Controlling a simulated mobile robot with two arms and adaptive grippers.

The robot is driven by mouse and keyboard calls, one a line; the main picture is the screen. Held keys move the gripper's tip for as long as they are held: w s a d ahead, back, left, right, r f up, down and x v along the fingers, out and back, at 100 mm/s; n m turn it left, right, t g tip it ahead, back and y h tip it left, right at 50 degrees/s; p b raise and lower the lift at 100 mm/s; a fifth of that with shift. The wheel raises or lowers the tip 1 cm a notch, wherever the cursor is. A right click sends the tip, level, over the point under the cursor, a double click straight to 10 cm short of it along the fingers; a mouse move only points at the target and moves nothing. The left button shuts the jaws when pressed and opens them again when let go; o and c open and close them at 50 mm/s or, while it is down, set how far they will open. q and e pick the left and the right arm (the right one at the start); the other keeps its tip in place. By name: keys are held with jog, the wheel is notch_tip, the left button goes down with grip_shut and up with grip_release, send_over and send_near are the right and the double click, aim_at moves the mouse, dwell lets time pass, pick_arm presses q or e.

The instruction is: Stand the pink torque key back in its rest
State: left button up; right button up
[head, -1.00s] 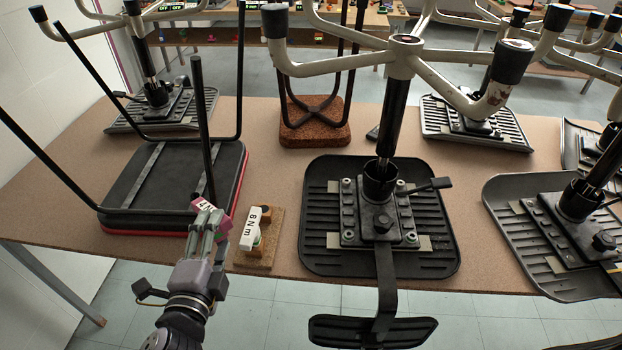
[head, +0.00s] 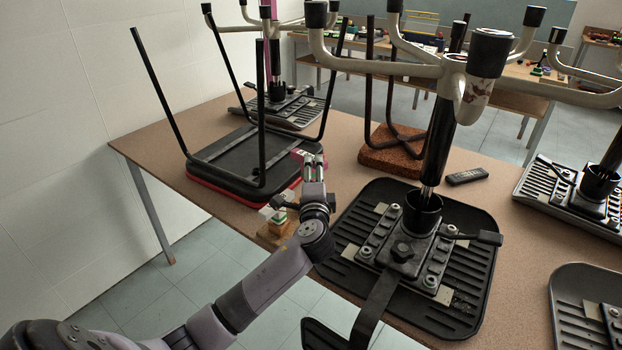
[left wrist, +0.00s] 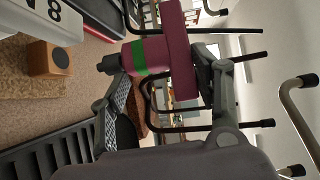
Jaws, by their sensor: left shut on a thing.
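The pink torque key (left wrist: 180,50), with a green band and a dark tip, is held in my left gripper (head: 313,160). Its tip points left in the left wrist view, and part of its pink end shows in the head view (head: 298,155). The gripper is shut on it, in the air above the table. The cork-coloured rest board (head: 272,238) lies below, partly hidden by my arm. It carries a wooden block (left wrist: 50,60) with a dark hole and a white key (left wrist: 42,20) marked 8. The right gripper is out of view.
An upturned chair with a black seat (head: 232,160) stands beyond the rest. A ribbed black seat with a mechanism (head: 395,265) is right of my gripper. Thin chair legs (head: 262,115) rise close by. A remote (head: 467,176) lies farther right.

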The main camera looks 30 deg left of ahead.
pick_arm(q)
jog(key=shift+w+a+r+n+y, duration=0.15)
jog(key=shift+w+a+y, duration=0.15)
jog(key=shift+w+a, duration=0.25)
jog(key=shift+w+a+r+n+y, duration=0.15)
jog(key=shift+w+a+y, duration=0.15)
jog(key=shift+a, duration=0.35)
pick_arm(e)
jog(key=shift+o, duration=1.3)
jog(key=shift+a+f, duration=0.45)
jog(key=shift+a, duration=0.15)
pick_arm(q)
jog(key=shift+w, duration=0.1)
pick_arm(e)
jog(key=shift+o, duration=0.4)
pick_arm(q)
jog(key=shift+r, duration=0.1)
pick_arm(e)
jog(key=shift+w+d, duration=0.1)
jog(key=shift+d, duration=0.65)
pick_arm(q)
notch_tip(320, 180, down, 6)
jog(key=b, duration=0.4)
jog(key=shift+r+b, duration=0.2)
jog(key=shift+b, duration=0.2)
jog(key=shift+f, duration=0.15)
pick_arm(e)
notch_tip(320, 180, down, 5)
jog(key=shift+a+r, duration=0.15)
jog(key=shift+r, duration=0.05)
